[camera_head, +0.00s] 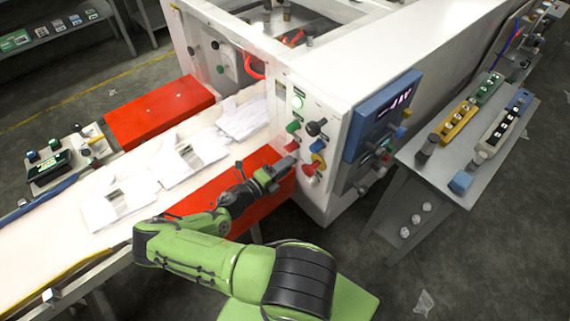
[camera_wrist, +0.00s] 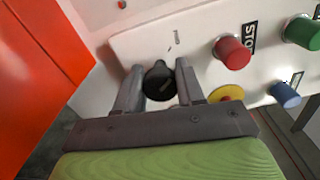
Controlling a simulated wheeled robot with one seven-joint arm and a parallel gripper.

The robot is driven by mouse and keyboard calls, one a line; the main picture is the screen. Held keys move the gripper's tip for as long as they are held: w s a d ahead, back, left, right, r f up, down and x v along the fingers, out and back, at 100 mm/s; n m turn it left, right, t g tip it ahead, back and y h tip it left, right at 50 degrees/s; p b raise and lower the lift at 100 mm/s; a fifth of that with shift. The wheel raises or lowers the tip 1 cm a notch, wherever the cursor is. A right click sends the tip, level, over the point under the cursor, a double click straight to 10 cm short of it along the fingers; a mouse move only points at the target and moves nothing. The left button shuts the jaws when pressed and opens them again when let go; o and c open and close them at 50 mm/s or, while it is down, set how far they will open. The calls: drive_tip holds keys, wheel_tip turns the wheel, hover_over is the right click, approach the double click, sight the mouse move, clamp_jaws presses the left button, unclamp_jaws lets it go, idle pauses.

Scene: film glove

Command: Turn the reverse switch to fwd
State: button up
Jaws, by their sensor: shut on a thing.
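A black round knob (camera_wrist: 160,84) with a pale pointer line sits on the white control panel (camera_wrist: 136,42) in the wrist view. It seems to be the reverse switch, but its lettering cannot be read. My gripper (camera_wrist: 158,70) has one finger on each side of the knob and is shut on it. In the head view my gripper (camera_head: 284,165) is at the machine's front panel, and it covers the knob there.
Close to the right in the wrist view are a red button (camera_wrist: 232,52) beside a STOP label, a yellow part (camera_wrist: 226,93), a blue knob (camera_wrist: 285,95) and a green button (camera_wrist: 302,31). An orange-red cover (camera_wrist: 45,70) stands left.

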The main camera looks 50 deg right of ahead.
drive_tip(key=shift+n, duration=0.6)
drive_tip(key=o, duration=1)
drive_tip(key=v, duration=1.5)
drive_tip(key=shift+a, duration=0.4)
drive_tip(key=shift+w, duration=0.15)
